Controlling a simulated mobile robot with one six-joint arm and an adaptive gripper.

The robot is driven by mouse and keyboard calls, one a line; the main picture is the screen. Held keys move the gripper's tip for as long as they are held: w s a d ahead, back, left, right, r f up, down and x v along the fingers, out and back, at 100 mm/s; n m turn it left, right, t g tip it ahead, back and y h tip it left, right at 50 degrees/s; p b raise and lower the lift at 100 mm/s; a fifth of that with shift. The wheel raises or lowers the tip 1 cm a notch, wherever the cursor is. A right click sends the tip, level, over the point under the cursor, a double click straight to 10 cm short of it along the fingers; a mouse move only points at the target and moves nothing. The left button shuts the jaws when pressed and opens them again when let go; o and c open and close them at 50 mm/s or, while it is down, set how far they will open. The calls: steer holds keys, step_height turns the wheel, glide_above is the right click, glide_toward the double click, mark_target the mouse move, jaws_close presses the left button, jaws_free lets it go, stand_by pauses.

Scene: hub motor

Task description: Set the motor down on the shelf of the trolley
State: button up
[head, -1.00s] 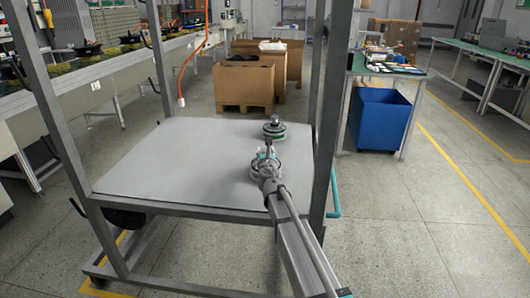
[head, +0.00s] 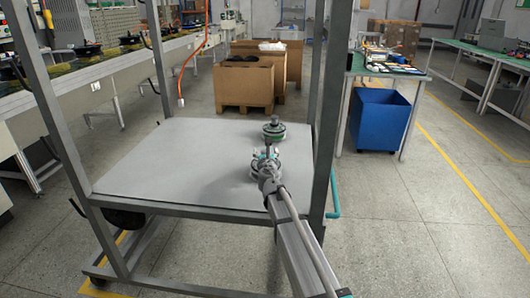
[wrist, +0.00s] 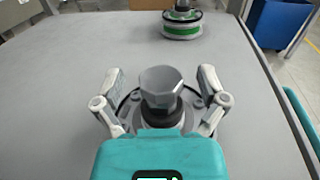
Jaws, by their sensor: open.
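A grey motor (wrist: 160,95) with a hexagonal top stands upright on the grey shelf (head: 170,165) of the trolley, near its right side. My gripper (wrist: 160,78) is open, with one finger on each side of this motor's top. Its teal body hides the near part of the motor. In the head view my gripper (head: 264,168) covers much of the motor, and finger contact cannot be told. A second motor (head: 274,130) with a green band stands farther back on the shelf; it also shows at the top of the wrist view (wrist: 182,28).
The trolley's uprights (head: 322,130) frame the shelf, one close to my arm on the right. The left and middle of the shelf are bare. Cardboard boxes (head: 243,88) and a blue bin (head: 377,120) stand beyond. A workbench (head: 110,75) with several motors runs along the left.

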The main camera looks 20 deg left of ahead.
steer(key=v, duration=1.2)
steer(key=shift+s+d, duration=0.1)
stand_by(0.6)
